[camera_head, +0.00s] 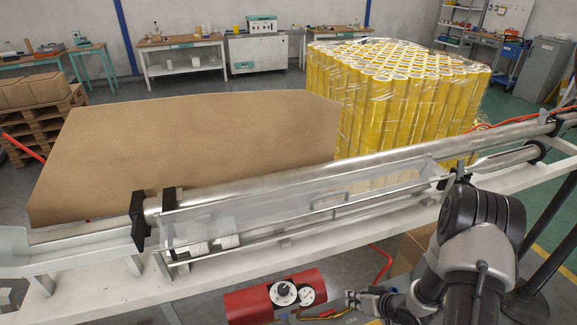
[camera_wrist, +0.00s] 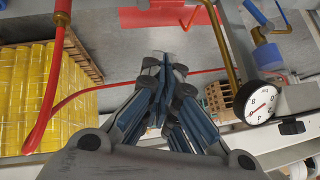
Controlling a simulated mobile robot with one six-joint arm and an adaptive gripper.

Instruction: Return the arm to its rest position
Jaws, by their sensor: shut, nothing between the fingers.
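My arm (camera_head: 470,235) reaches in from the lower right, bent down and to the left over the near side of the machine. A white-faced gauge (camera_wrist: 262,103) shows to the right of the fingers there. I cannot tell whether the gripper touches the box.
A long rewinding machine (camera_head: 300,180) with metal rollers and a clear guard crosses in front of me. Behind it stand a large brown board (camera_head: 190,145) and a wrapped stack of yellow rolls (camera_head: 390,100). A red hose (camera_wrist: 90,92) crosses the wrist view.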

